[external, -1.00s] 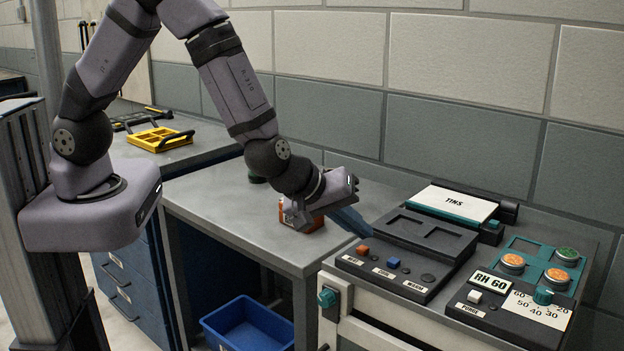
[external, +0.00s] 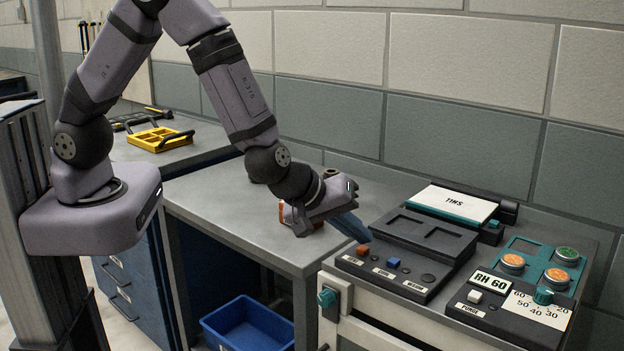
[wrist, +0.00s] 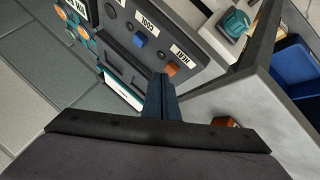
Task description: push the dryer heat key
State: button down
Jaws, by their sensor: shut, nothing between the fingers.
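The orange heat key (external: 362,250) is on the front left of the dark dryer panel (external: 425,268). It also shows in the wrist view (wrist: 173,69), next to its HEAT label. My gripper (external: 366,238) is shut and empty, and its blue fingers slant down to the key. In the wrist view the fingertips (wrist: 161,78) are right beside the key. I cannot tell whether they touch it. The blue cool key (external: 393,262) and a dark third key (external: 428,278) sit to the right on the same panel.
A dark tray with two recesses (external: 430,232) is behind the keys. A second panel with a white purge key (external: 474,296) and tins (external: 557,277) stands on the right. A teal knob (external: 328,297) sticks out at the cabinet front. A blue bin (external: 248,322) is below the bench.

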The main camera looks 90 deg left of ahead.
jog(key=shift+f, duration=0.4)
jog(key=shift+r, duration=0.1)
dwell(0.4)
jog(key=shift+r+p, duration=0.8)
jog(key=shift+r, duration=0.1)
notch_tip(320, 180, up, 6)
jog(key=p, duration=0.6)
dwell(0.4)
